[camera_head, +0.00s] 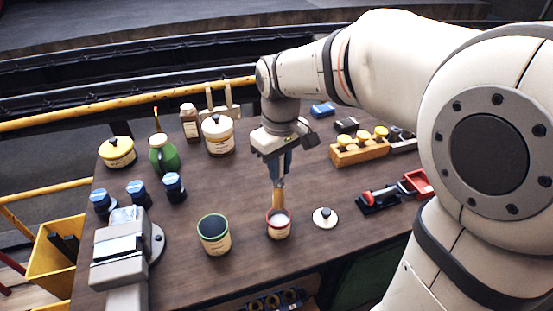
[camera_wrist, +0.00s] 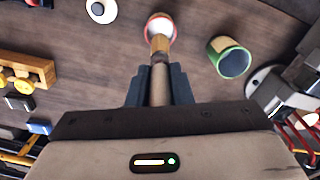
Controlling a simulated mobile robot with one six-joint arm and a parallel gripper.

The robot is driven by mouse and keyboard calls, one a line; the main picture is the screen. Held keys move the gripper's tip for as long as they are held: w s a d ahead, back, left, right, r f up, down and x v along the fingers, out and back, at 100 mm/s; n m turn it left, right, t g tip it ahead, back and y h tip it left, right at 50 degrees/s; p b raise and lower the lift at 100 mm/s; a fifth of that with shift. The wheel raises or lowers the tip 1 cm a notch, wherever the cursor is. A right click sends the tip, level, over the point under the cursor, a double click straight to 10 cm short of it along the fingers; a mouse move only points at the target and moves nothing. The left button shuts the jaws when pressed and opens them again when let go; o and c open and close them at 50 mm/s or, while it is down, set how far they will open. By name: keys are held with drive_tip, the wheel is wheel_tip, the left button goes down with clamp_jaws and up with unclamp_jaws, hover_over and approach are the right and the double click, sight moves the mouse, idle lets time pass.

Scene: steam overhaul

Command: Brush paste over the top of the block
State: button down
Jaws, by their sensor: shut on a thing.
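My gripper (camera_head: 282,168) is shut on a wooden-handled brush (camera_head: 278,197), which points down. In the wrist view my gripper (camera_wrist: 160,82) has the brush (camera_wrist: 160,48) between its dark fingers. The brush's lower end is at the mouth of a red-rimmed tin (camera_head: 278,230) of whitish paste; its tip is hidden there. The tin also shows in the wrist view (camera_wrist: 152,37). At the left, a grey vise (camera_head: 118,272) has a pale, shiny block-like piece (camera_head: 123,217) at its jaws; I cannot tell its exact shape.
A green-rimmed tin (camera_head: 213,236) stands left of the paste tin, and a round white lid (camera_head: 325,217) lies right of it. Several blue-capped jars (camera_head: 174,188) stand behind the vise. A wooden rack with yellow knobs (camera_head: 359,152) is at the back right.

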sight(279, 192)
drive_tip(key=shift+f+b, duration=2)
drive_tip(key=shift+f, duration=0.75)
drive_tip(key=shift+s+f+b, duration=0.1)
drive_tip(key=shift+f+b, duration=0.25)
drive_tip(key=shift+f, duration=0.2)
drive_tip(key=shift+r, duration=0.1)
drive_tip(key=shift+r+p, duration=2.75)
drive_tip(key=shift+r, duration=0.7)
